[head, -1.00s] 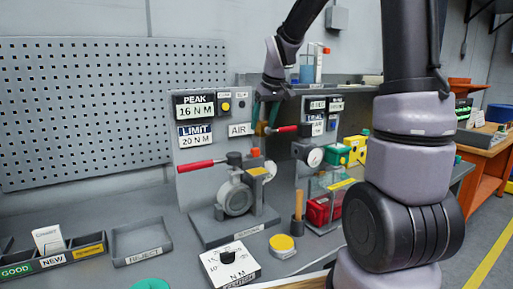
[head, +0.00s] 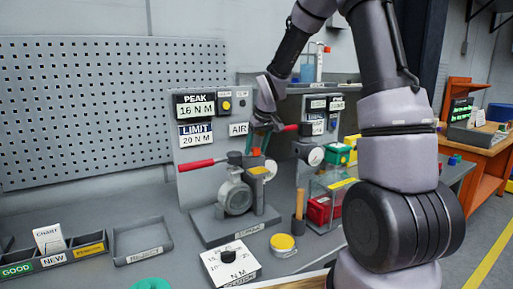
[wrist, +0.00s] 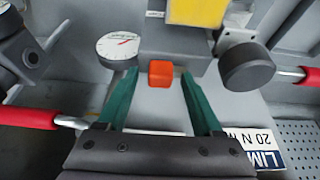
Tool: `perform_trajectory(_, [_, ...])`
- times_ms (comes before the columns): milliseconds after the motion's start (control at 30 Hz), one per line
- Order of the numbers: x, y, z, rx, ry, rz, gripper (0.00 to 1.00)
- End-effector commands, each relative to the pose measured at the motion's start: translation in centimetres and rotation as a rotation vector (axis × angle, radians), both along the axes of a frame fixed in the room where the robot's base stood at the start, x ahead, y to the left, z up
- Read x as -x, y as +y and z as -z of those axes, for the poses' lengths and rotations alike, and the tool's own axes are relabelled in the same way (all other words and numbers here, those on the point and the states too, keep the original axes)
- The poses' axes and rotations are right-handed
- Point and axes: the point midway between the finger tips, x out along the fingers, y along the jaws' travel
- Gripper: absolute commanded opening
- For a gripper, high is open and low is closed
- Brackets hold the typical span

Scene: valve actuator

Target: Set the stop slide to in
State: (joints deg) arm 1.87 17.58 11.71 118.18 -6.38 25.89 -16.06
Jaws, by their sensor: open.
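A small orange block (head: 256,152), perhaps the stop slide, sits at the grey valve actuator (head: 236,198) on the bench; no in or out marking is readable. In the wrist view the orange block (wrist: 160,74) is at the edge of a grey housing (wrist: 172,66). My gripper (head: 260,146) is above the actuator, pointing down, with teal fingers. In the wrist view my gripper (wrist: 159,82) is open, with one finger on each side of the orange block and gaps showing. I cannot tell how far the fingertips are above it.
A red-handled lever (head: 201,164) extends left from the actuator; another red handle (head: 283,129) is behind. A round gauge (wrist: 117,46) and a dark knob (wrist: 247,67) flank the fingers. The panel (head: 200,150) stands behind. A yellow-topped tin (head: 282,242) and torque dial box (head: 230,264) stand in front.

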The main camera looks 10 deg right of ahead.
Motion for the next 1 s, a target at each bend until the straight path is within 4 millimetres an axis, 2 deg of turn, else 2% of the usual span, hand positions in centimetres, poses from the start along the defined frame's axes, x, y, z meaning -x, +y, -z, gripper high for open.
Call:
perform_trajectory(133, [-0.01, 0.00, -0.04, 0.000, 0.000, 0.000, 0.68])
perform_trajectory(167, [-0.01, 0.00, -0.04, 0.000, 0.000, 0.000, 0.64])
perform_trajectory(300, [0.00, 0.00, -0.04, 0.000, 0.000, -0.001, 0.10])
perform_trajectory(333, [0.00, 0.00, -0.04, 0.000, 0.000, -0.001, 0.00])
perform_trajectory(1000, [0.00, -0.01, -0.08, 0.000, -0.001, -0.001, 0.00])
